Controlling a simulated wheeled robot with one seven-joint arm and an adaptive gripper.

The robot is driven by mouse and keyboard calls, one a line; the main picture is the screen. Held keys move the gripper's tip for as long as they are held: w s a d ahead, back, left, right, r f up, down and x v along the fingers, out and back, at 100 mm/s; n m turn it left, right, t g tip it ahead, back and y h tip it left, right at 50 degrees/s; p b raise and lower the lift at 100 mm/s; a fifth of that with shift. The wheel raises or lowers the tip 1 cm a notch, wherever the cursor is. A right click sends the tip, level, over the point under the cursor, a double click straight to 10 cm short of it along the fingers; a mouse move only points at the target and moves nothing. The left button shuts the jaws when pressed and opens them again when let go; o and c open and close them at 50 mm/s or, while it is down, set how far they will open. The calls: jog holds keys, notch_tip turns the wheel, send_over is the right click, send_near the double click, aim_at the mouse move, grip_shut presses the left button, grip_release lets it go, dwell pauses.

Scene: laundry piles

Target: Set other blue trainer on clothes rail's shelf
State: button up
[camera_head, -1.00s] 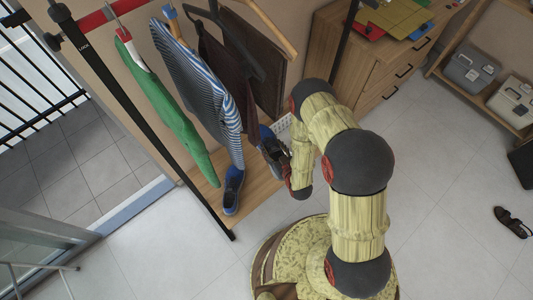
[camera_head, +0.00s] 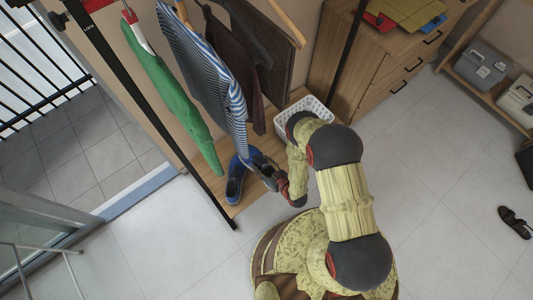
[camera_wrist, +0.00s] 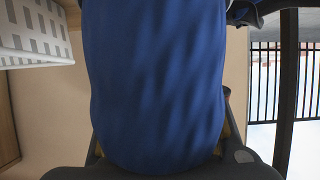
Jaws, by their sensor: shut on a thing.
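One blue trainer (camera_head: 235,184) rests on the wooden shelf (camera_head: 240,205) of the clothes rail, near its front end. My gripper (camera_head: 264,170) is shut on the other blue trainer (camera_head: 249,155), low over the shelf and just right of the first trainer. The held trainer is partly hidden by my gripper and the hanging clothes in the head view. It fills the middle of the wrist view (camera_wrist: 155,80) as a large blue surface. I cannot tell whether it touches the shelf or the resting trainer.
A green garment (camera_head: 172,90), a striped shirt (camera_head: 215,75) and brown clothes (camera_head: 240,60) hang above the shelf. A white basket (camera_head: 290,120) stands at the shelf's far end. A wooden drawer unit (camera_head: 375,75) is behind it. The floor to the right is mostly clear.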

jog(key=w+f+b, duration=0.2)
jog(key=w+f, duration=0.1)
jog(key=w+d+f+b, duration=0.1)
jog(key=w+f+b, duration=0.1)
jog(key=w+f, duration=0.1)
jog(key=w+d+f+b, duration=0.1)
jog(key=w+f+b, duration=0.1)
jog(key=f, duration=0.3)
jog(key=shift+w+f, duration=0.15)
jog(key=shift+w, duration=0.75)
jog(key=o, duration=1.4)
